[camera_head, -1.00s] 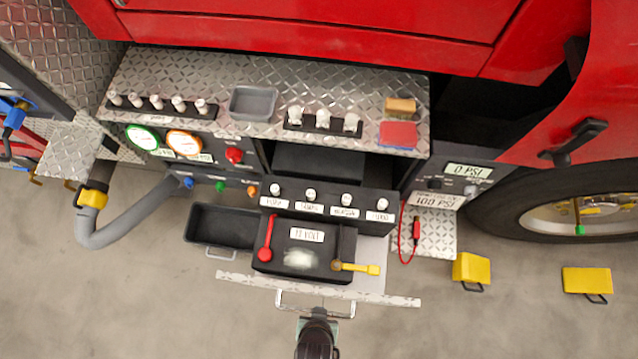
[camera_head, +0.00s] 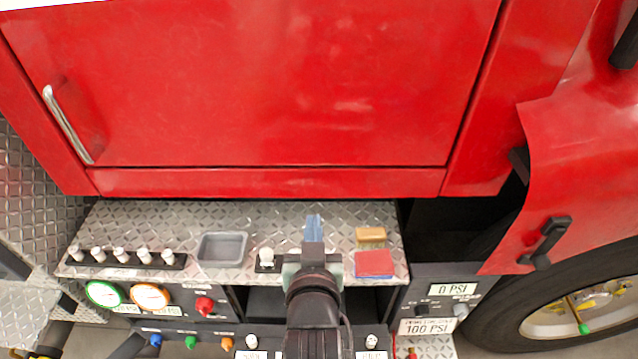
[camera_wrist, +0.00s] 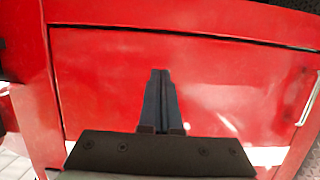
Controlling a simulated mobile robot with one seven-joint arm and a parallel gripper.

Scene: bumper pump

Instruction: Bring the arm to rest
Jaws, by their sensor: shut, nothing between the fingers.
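My gripper (camera_head: 313,220) is over the diamond-plate ledge (camera_head: 275,217) in the head view, its fingers pointing toward the red truck panel. In the wrist view my gripper (camera_wrist: 161,74) has its two dark fingers together, with nothing between them. The red panel (camera_wrist: 230,75) fills most of the wrist view behind the fingers. My arm covers part of the row of knobs on the ledge and the middle of the shelf below.
The ledge carries a grey tray (camera_head: 222,248), a tan sponge (camera_head: 370,235), a red cloth (camera_head: 374,263) and a row of white knobs (camera_head: 120,255). A door handle (camera_head: 68,124) is at left. A black wheel (camera_head: 560,305) is at lower right.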

